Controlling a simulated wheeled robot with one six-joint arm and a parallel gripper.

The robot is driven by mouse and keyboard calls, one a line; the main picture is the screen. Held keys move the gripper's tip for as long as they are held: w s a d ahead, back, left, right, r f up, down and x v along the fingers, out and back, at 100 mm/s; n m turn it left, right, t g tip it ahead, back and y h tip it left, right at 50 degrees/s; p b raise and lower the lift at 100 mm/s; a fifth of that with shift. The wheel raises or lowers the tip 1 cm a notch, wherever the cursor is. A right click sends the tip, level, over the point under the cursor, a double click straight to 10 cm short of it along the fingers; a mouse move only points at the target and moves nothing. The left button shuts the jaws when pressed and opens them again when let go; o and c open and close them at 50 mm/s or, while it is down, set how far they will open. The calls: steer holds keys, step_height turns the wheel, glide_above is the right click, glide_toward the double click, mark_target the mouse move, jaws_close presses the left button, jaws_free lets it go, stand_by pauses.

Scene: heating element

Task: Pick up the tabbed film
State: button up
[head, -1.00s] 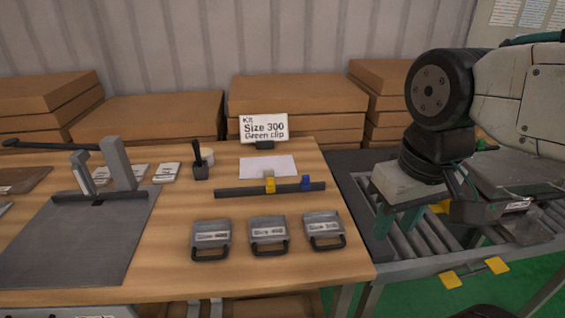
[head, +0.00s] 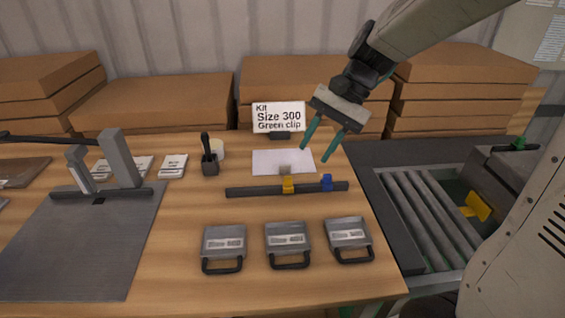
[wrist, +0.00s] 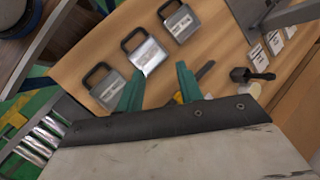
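A white sheet (head: 268,161), which looks like the tabbed film, lies flat on the wooden table behind a dark rail. A small grey tab (head: 285,169) shows at its front edge, just above the yellow clip. My gripper (head: 314,153) is open and empty, its two green fingers pointing down. In the head view it appears over the right end of the sheet; its height above the table is hard to judge. The wrist view also shows the open gripper (wrist: 158,84), but I cannot make out the sheet there.
The dark rail (head: 250,191) carries a yellow clip (head: 288,184) and a blue clip (head: 327,182). A sign (head: 279,117) reading "Kit Size 300 Green clip" stands behind the sheet. Several handled grey blocks (head: 287,238) line the front.

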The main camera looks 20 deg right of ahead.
steer(key=w+d+f+m+y, duration=0.1)
steer(key=w+f+m+y, duration=0.15)
steer(key=w+f, duration=0.35)
steer(key=w+d+f+m+y, duration=0.1)
steer(key=w+f+m+y, duration=0.2)
steer(key=w, duration=0.5)
steer(key=m+t+y, duration=0.2)
steer(key=m+t, duration=0.2)
steer(key=m, duration=0.3)
glide_toward(288, 165)
steer(key=shift+h, duration=0.25)
steer(key=x, duration=0.5)
steer(key=shift+w+a+r, duration=0.1)
steer(key=shift+a+r, duration=0.1)
steer(key=shift+r, duration=0.15)
steer(key=shift+w+a+f+m, duration=0.1)
steer(key=shift+a+f+m, duration=0.1)
steer(key=shift+f+m, duration=0.05)
steer(key=x, duration=0.7)
steer(key=shift+a+f, duration=0.1)
jaws_close()
